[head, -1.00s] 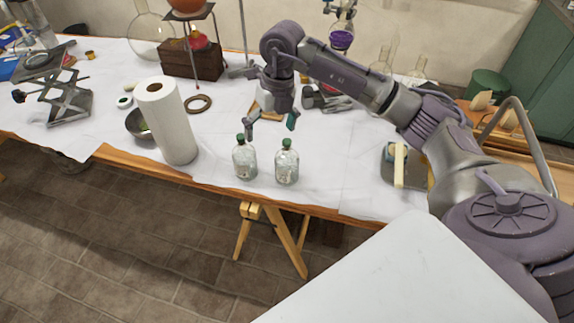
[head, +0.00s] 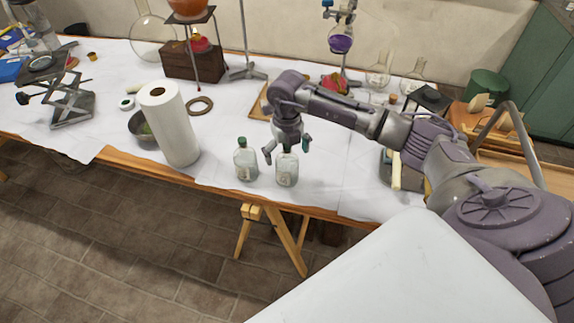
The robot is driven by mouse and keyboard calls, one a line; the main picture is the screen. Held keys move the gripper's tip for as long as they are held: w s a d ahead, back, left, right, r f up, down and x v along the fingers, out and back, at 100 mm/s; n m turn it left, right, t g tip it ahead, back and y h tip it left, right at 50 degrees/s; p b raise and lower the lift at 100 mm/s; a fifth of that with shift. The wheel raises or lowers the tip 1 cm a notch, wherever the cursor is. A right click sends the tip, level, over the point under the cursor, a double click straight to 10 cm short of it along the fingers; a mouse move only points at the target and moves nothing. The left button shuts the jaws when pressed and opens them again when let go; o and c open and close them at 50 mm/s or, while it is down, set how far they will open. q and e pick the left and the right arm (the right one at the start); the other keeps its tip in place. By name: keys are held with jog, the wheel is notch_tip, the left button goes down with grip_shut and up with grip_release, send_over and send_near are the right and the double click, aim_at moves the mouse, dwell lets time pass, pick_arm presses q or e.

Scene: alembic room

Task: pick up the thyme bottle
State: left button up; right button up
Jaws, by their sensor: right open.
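Two clear glass bottles stand upright side by side near the table's front edge, a left bottle (head: 246,166) with a green cap and a right bottle (head: 287,171). Their labels are too small to read, so I cannot tell which one is thyme. My right gripper (head: 287,151) is open and points down over the right bottle. Its fingers show on either side of that bottle's top, and its cap is mostly hidden by the gripper. I cannot tell whether the fingers touch the glass. My left gripper is not in view.
A paper towel roll (head: 168,124) and a bowl (head: 140,127) stand to the left. A brown ring (head: 200,105) lies behind, near a stand base (head: 246,73). A tray with a pale block (head: 397,170) is at the right. White cloth is clear around the bottles.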

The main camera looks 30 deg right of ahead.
jog(key=shift+f, duration=1.15)
jog(key=c, duration=1.5)
jog(key=shift+w, duration=0.1)
jog(key=shift+c, duration=0.7)
jog(key=shift+r, duration=0.15)
